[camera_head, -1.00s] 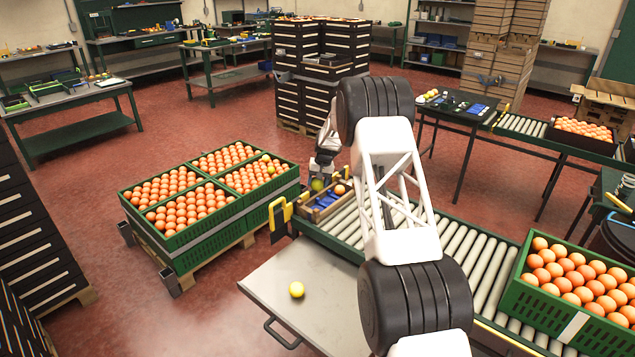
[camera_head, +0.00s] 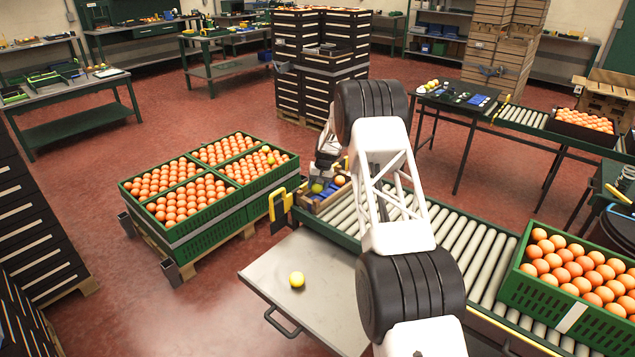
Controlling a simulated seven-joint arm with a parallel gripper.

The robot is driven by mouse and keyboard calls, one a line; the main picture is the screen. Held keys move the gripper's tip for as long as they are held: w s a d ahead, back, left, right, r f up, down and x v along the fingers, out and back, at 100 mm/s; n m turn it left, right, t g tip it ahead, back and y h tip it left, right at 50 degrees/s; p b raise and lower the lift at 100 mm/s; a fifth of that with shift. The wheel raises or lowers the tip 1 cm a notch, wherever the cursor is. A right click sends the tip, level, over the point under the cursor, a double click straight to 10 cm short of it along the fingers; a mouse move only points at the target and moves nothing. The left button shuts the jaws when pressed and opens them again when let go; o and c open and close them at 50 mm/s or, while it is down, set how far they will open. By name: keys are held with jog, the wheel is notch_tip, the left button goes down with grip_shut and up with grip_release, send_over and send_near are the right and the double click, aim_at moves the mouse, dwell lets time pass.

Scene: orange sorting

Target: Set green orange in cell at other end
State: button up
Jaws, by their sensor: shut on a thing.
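The green orange (camera_head: 317,188) is at the small wooden tray with blue cells (camera_head: 316,207), at the far end of the roller conveyor. My gripper (camera_head: 318,182) is shut on it from above, partly hidden by my own arm. The green orange appears at the left part of the tray, low at the cells; I cannot tell whether it touches the bottom. An orange-coloured orange (camera_head: 340,181) sits at the tray's right side. Some of the blue cells look empty, but their details are too small to tell.
A yellow-green fruit (camera_head: 297,280) lies on the metal side table (camera_head: 265,272). Green crates (camera_head: 190,232) full of oranges stand on a pallet at left. Another full green crate (camera_head: 545,290) stands on the conveyor at right. A yellow-black bracket (camera_head: 279,206) stands close left of the tray.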

jog(key=shift+f, duration=0.65)
dwell(0.4)
jog(key=o, duration=1)
jog(key=shift+o, duration=0.2)
jog(key=shift+r, duration=0.15)
jog(key=shift+a+r+v, duration=0.1)
jog(key=shift+a+v, duration=0.2)
jog(key=shift+v, duration=1.1)
jog(key=shift+a+r+v, duration=0.1)
jog(key=shift+a+v, duration=0.2)
jog(key=shift+v, duration=1.05)
jog(key=shift+a+v, duration=0.35)
jog(key=shift+v, duration=1.05)
jog(key=shift+r, duration=0.1)
